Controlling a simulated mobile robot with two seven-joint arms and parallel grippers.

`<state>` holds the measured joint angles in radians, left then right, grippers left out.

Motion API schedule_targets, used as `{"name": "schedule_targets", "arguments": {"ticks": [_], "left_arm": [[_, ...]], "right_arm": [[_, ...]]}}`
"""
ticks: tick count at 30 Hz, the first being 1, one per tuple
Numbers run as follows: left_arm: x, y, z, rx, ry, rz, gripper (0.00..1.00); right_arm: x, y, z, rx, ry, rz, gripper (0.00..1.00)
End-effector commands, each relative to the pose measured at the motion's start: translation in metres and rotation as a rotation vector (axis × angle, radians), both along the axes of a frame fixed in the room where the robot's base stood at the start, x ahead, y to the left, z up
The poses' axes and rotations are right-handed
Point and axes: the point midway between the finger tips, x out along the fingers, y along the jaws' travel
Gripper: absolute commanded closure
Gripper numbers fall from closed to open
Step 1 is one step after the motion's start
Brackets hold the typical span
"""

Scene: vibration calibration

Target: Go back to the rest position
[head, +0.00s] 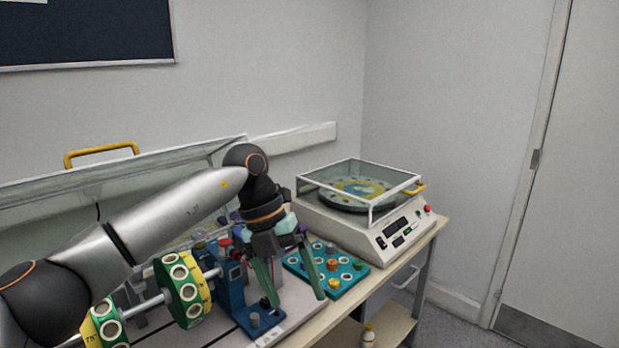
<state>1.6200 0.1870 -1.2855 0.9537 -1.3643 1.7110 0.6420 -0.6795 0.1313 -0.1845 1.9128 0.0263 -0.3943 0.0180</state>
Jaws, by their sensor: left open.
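My left gripper (293,297) is open, its two green-sided fingers pointing down with a gap between them. I see nothing held between them. It hangs in front of the teal tray (294,263), near the tray's left side and the blue stand (237,289). Whether the fingertips touch anything below, I cannot tell. My left arm reaches in from the left, across the bench. My right gripper is not in view.
A green and yellow wheel fixture (181,290) sits under my left arm. A boxy machine (391,235) with a clear lid stands at the bench's right end. A glass cover with a yellow handle (101,149) is behind. The floor at right is clear.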

Motion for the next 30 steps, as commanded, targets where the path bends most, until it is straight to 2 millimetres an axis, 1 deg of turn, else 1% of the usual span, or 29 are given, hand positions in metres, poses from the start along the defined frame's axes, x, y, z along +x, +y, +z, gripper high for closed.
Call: {"name": "schedule_targets", "arguments": {"ticks": [1,2,3,5,6,9,10,12,15,17,19,21,23,26,29,30], "left_arm": [[-0.011,-0.02,-0.016,-0.085,0.04,-0.031,0.14],[-0.016,-0.032,-0.023,-0.141,0.059,-0.046,0.14],[-0.025,-0.048,-0.031,-0.22,0.087,-0.061,0.14],[-0.039,-0.073,-0.041,-0.351,0.133,-0.076,0.14],[-0.049,-0.089,-0.046,-0.444,0.166,-0.077,0.14],[-0.07,-0.123,-0.049,-0.681,0.247,-0.049,0.14],[-0.075,-0.13,-0.048,-0.75,0.272,-0.032,0.14],[-0.084,-0.145,-0.044,-0.907,0.325,0.024,0.14],[-0.088,-0.156,-0.037,-1.118,0.398,0.144,0.14],[-0.086,-0.157,-0.033,-1.235,0.439,0.236,0.14],[-0.081,-0.153,-0.032,-1.357,0.483,0.36,0.14],[-0.072,-0.144,-0.034,-1.463,0.523,0.502,0.14],[-0.064,-0.132,-0.041,-1.54,0.553,0.637,0.14],[-0.05,-0.106,-0.061,-1.636,0.597,0.884,0.14],[-0.041,-0.073,-0.093,-1.687,0.634,1.151,0.14],[-0.04,-0.059,-0.109,-1.693,0.646,1.264,0.14]], "right_arm": [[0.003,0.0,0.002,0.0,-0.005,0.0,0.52],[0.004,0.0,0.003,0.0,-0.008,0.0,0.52],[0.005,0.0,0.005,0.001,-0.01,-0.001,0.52],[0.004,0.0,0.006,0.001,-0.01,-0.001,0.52],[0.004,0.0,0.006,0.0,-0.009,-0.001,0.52],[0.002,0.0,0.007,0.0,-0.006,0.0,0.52],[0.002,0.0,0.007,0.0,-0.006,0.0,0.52],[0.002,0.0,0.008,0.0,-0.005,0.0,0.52],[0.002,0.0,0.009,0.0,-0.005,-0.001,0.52],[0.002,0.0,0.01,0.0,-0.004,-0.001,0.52],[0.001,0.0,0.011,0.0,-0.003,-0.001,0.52],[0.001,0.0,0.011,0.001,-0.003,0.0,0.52],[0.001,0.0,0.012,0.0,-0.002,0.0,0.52],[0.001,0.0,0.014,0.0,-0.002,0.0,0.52],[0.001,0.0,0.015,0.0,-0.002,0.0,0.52],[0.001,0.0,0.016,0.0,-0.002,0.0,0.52]]}}
